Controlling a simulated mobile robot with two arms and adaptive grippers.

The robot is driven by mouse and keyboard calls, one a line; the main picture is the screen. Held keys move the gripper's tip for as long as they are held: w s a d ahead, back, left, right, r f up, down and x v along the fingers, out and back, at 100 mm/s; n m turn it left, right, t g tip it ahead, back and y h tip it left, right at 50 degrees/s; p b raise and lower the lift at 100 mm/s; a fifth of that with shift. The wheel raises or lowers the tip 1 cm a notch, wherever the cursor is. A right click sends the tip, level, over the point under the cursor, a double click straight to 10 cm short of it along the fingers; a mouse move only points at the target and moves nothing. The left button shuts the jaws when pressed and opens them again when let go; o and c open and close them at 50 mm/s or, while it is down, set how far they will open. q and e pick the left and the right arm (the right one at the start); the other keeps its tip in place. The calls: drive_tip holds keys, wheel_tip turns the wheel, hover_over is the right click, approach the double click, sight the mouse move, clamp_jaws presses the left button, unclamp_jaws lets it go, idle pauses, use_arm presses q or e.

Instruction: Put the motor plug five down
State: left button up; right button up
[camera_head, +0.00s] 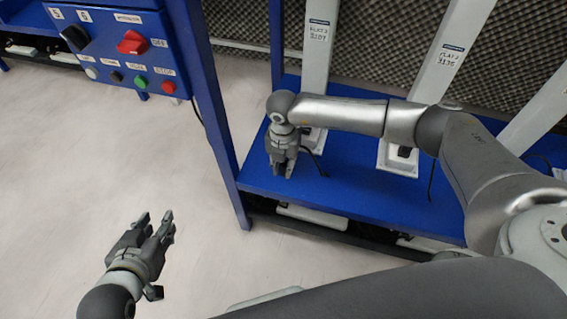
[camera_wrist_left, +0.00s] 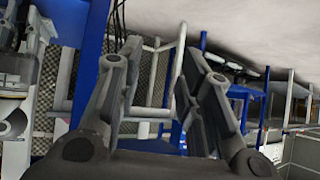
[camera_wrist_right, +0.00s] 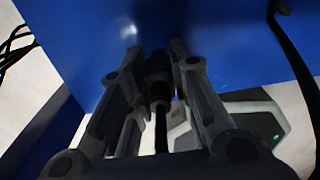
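My right gripper (camera_head: 284,172) points down at the blue shelf, close to its left end and beside the foot of a pale post. In the right wrist view, a black motor plug (camera_wrist_right: 157,72) with a dark cable sits between the fingers of my right gripper (camera_wrist_right: 158,60), which close on it from both sides. The plug is just at the blue surface; I cannot tell whether it touches. In the head view the gripper hides the plug. My left gripper (camera_head: 156,220) is open and empty over the pale floor, away from the shelf.
The blue shelf (camera_head: 345,190) carries pale posts (camera_head: 315,65) labelled as flats, with black cables near their feet. A blue control box (camera_head: 120,50) with a red switch and buttons is at upper left. Floor (camera_head: 80,170) is clear at left.

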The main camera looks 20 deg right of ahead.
drive_tip(key=o, duration=0.3)
drive_tip(key=shift+r, duration=0.1)
drive_tip(key=shift+r, duration=0.2)
wheel_tip(320, 180, up, 6)
drive_tip(key=shift+r+p, duration=0.2)
drive_tip(key=shift+p, duration=0.85)
wheel_tip(320, 180, up, 4)
drive_tip(key=shift+f+p, duration=0.1)
drive_tip(key=shift+p, duration=0.35)
use_arm(q)
drive_tip(key=s+a+f+g, duration=0.2)
drive_tip(key=s+g, duration=0.1)
drive_tip(key=s, duration=0.2)
drive_tip(key=s+a+f+g+y, duration=0.1)
drive_tip(key=s+f+g, duration=0.1)
drive_tip(key=s, duration=0.4)
drive_tip(key=shift+s+a+f+g+y, duration=0.2)
drive_tip(key=shift+a+g+y, duration=0.15)
drive_tip(key=shift+g, duration=0.45)
use_arm(e)
drive_tip(key=shift+r, duration=0.75)
use_arm(q)
drive_tip(key=shift+s, duration=0.1)
use_arm(e)
drive_tip(key=shift+f, duration=0.1)
